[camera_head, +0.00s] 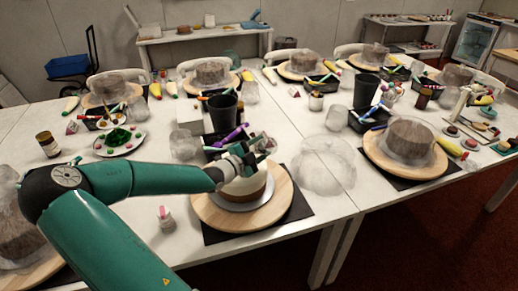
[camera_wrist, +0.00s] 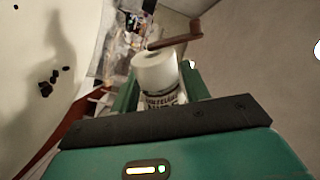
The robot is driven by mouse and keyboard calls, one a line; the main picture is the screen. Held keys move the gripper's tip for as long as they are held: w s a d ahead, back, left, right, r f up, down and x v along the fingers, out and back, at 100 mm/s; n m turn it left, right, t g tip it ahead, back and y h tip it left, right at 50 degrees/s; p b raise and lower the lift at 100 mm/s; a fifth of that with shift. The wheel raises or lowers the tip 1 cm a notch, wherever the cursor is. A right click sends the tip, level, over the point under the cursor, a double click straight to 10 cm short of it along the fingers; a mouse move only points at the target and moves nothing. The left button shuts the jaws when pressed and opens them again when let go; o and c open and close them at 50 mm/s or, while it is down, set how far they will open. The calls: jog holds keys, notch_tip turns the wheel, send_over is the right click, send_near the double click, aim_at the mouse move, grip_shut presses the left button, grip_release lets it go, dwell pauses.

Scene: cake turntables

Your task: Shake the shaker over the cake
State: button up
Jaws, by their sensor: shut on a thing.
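The cake (camera_head: 262,191), brown-sided with a pale layer, sits on a grey plate on a wooden turntable (camera_head: 285,204) near the front middle of the table. My gripper (camera_head: 250,153) is above the cake and partly hides its top.
A clear dome (camera_head: 322,168) stands right of the turntable. A black cup (camera_head: 222,110) and tools stand behind the cake. Another covered cake (camera_head: 411,140) stands at right. Dark bits (camera_wrist: 46,84) show on a pale surface in the wrist view.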

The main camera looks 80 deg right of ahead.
jog(key=shift+w+d+f, duration=0.15)
jog(key=shift+w, duration=0.05)
jog(key=shift+n, duration=0.5)
jog(key=shift+s+r, duration=0.2)
jog(key=shift+r, duration=0.2)
jog(key=shift+w+f, duration=0.3)
jog(key=shift+d+r+n, duration=0.1)
jog(key=shift+r+n, duration=0.05)
jog(key=shift+n, duration=0.35)
